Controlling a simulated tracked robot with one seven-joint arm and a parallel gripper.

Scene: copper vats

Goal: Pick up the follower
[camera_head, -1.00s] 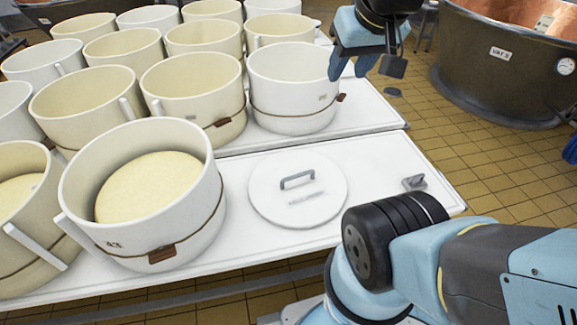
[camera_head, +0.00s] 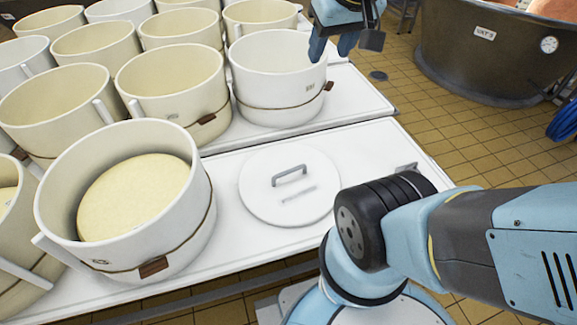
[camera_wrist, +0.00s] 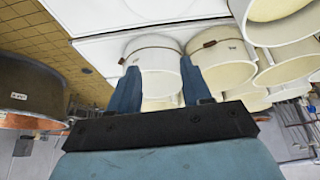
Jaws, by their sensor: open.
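The follower (camera_head: 262,205) is a round white disc with a grey bar handle (camera_head: 289,176) on top. It lies flat on the white table in the head view, right of the front mould that holds a pale curd or cheese. A small dark marking shows on its face. My gripper (camera_head: 333,47) is open and empty, with blue fingers, high at the top of the head view. It is well beyond the follower, near the rear white mould.
The front mould (camera_head: 186,232) stands close left of the follower. Several cream moulds crowd the left and back. A small metal fitting (camera_head: 407,167) is at the table's right end. A large dark vat (camera_head: 470,62) stands back right, beyond open tiled floor (camera_head: 400,105).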

